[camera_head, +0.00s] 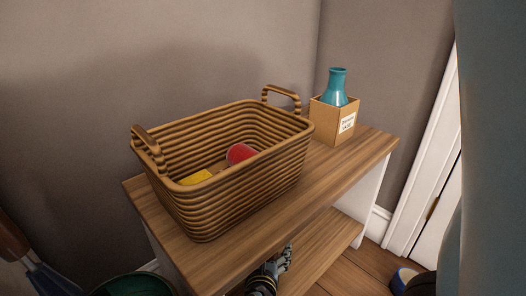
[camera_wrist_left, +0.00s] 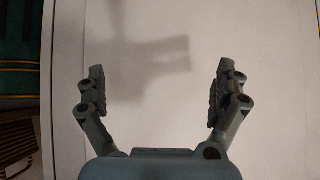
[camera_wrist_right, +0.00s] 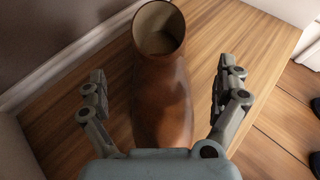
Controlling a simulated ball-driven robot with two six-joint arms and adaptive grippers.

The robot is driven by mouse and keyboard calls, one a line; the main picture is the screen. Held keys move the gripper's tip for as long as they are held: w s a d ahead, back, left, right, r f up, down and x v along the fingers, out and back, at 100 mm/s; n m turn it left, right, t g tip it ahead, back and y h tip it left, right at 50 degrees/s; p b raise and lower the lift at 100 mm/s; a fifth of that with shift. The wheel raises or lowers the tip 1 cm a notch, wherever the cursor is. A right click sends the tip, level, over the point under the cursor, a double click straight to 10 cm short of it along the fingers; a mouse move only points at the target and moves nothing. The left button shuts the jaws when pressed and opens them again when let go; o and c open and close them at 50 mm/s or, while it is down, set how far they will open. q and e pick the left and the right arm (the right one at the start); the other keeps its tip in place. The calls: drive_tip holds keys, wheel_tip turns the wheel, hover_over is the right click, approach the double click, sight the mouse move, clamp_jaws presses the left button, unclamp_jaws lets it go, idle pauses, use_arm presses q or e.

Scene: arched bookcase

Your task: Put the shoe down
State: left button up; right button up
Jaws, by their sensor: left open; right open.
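The shoe (camera_wrist_right: 162,90) is brown and boot-like, with its round open top at the far end in the right wrist view. It appears to rest on the lower wooden shelf board (camera_wrist_right: 235,40). My right gripper (camera_wrist_right: 164,84) is open, one finger on each side of the shoe, with a visible gap on both sides. In the head view my right gripper (camera_head: 283,260) shows under the top board, and the shoe cannot be made out there. My left gripper (camera_wrist_left: 154,85) is open and empty, facing a plain white surface (camera_wrist_left: 150,35).
A wicker basket (camera_head: 245,185) holding a yellow and a red item stands on the top board (camera_head: 345,160). A cardboard box (camera_head: 345,122) with a teal vase (camera_head: 336,88) stands beside it. The wall is close behind. The upper board overhangs my right gripper.

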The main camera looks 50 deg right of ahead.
drive_tip(key=p+v, duration=0.1)
drive_tip(key=v, duration=0.5)
drive_tip(key=shift+d+r, duration=0.1)
drive_tip(key=shift+s+a+r+p, duration=0.1)
drive_tip(key=shift+s+a+p, duration=0.15)
drive_tip(key=shift+a+p, duration=0.1)
use_arm(q)
wheel_tip(320, 180, up, 2)
drive_tip(key=g, duration=0.2)
drive_tip(key=shift+w+a+r+g, duration=0.1)
drive_tip(key=shift+w+r+g, duration=0.1)
drive_tip(key=shift+g, duration=0.1)
drive_tip(key=shift+s, duration=0.15)
